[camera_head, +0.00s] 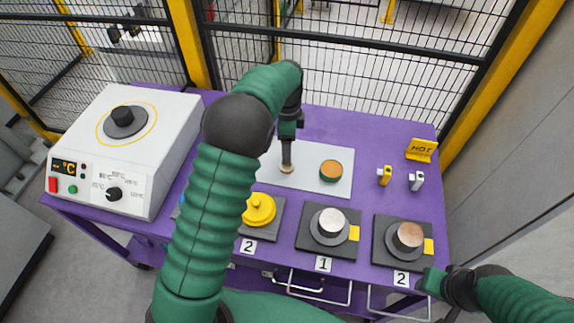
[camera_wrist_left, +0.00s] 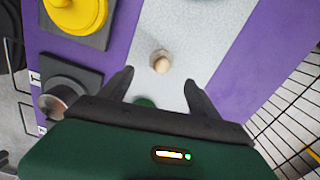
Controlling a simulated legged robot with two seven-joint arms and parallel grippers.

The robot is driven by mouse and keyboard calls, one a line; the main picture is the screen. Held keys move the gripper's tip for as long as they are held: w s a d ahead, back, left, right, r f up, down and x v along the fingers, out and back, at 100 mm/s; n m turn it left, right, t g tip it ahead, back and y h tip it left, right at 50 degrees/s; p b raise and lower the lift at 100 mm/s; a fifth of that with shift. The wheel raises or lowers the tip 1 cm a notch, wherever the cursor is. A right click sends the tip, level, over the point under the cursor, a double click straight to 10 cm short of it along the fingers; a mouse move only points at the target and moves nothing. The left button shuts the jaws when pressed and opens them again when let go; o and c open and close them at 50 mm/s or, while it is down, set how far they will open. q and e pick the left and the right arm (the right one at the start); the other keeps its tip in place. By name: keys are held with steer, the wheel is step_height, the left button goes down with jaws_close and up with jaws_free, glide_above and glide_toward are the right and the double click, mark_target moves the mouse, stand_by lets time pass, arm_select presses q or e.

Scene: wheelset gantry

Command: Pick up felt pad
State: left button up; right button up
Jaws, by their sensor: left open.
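A small round tan piece (camera_head: 287,169) with a pale knob lies on the light grey mat (camera_head: 310,185). It also shows in the left wrist view (camera_wrist_left: 161,62). A green disc with a brown-orange top (camera_head: 331,170) lies to its right. I cannot tell for sure which of the two is the felt pad. My left gripper (camera_head: 287,158) points down above the tan piece and hides part of it. In the left wrist view its fingers (camera_wrist_left: 159,78) are apart and empty, with the tan piece just beyond the tips. My right gripper (camera_head: 428,283) is at the lower right, its fingers unclear.
A white heater box (camera_head: 125,180) with a dial stands on the left of the purple table (camera_head: 390,140). Along the front are a yellow-lidded block (camera_head: 259,209) and two metal cylinders (camera_head: 331,221) on black plates. A HOT sign (camera_head: 422,149) stands at the right.

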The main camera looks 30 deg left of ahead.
arm_select(q)
steer(key=f, duration=0.8)
steer(key=shift+w+a+f, duration=0.1)
steer(key=shift+a+f, duration=0.1)
steer(key=shift+f, duration=0.2)
steer(key=c, duration=1.6)
step_height(320, 180, up, 10)
steer(key=shift+r, duration=0.1)
jaws_close()
steer(key=o, duration=0.9)
jaws_free()
steer(key=c, duration=0.6)
